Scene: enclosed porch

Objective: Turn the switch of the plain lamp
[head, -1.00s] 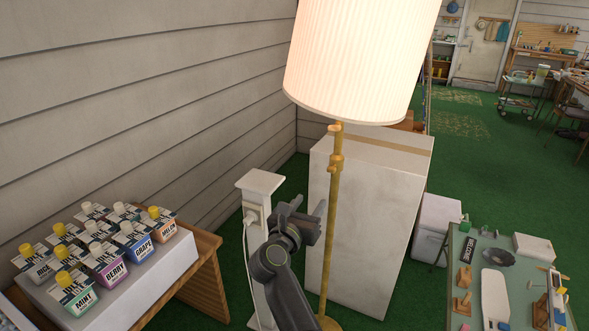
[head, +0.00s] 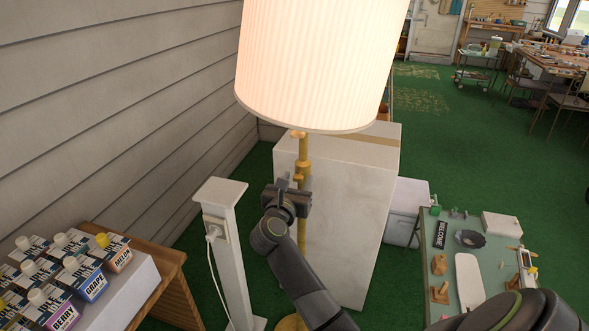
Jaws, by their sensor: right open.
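The plain lamp has a glowing, cream pleated shade (head: 318,65) and a thin brass pole (head: 303,238). A small brass switch fitting (head: 302,168) sits on the pole a little below the shade. My right gripper (head: 291,184) is open, its fingers pointing up and away, just below the switch fitting in the picture and overlapping the pole. I cannot tell whether it touches the pole. The gripper hides part of the pole, and my forearm covers part of its lower end. My left gripper is not in view.
A white post with an outlet and plugged cord (head: 216,232) stands left of the pole. A tall white box (head: 352,215) stands close behind it. A green worktable (head: 438,237) is at right. Green floor is open beyond.

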